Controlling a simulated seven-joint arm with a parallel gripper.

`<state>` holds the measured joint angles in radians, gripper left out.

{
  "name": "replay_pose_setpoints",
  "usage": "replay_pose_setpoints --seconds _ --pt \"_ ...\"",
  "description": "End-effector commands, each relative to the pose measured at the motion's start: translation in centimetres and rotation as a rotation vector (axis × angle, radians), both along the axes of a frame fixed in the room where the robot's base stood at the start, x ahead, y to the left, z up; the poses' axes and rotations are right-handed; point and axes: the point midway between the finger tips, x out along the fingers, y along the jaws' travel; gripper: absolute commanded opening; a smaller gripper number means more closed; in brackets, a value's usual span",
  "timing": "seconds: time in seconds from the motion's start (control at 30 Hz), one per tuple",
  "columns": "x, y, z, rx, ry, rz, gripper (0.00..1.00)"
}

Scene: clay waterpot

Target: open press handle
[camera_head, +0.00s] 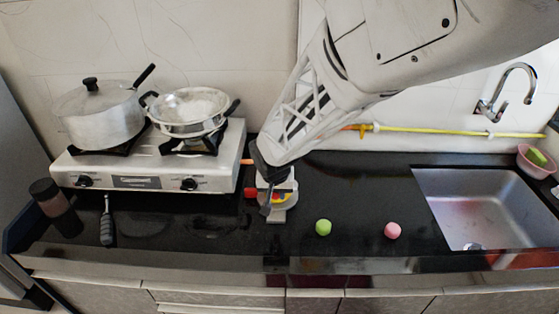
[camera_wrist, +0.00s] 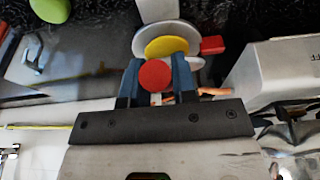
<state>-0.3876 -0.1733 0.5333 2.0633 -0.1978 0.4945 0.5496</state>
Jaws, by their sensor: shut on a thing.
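The press is a small white device with a flat base (camera_head: 277,216), standing on the dark counter just right of the stove. It has yellow and red parts, and a red knob (camera_head: 250,193) sticks out at its left. My gripper (camera_head: 268,178) is over the press and covers much of it. In the wrist view, my gripper's blue fingers (camera_wrist: 156,85) are shut on the press handle, whose round red end (camera_wrist: 155,75) shows between them. Behind it are the yellow disc (camera_wrist: 167,46), white discs and the red knob. An orange rod (camera_wrist: 214,91) shows right of the fingers.
The stove (camera_head: 150,165) with a lidded pot (camera_head: 100,115) and a steel pan (camera_head: 187,110) stands left. A green ball (camera_head: 323,228) and a pink ball (camera_head: 392,230) lie right, before the sink (camera_head: 480,205). A yellow pipe (camera_head: 450,132) runs along the wall.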

Motion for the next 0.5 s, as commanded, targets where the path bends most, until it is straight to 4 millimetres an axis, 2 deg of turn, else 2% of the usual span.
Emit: replay_pose_setpoints --seconds 0.5 --pt "1.3 0.0 2.2 0.001 -0.002 0.0 0.17"
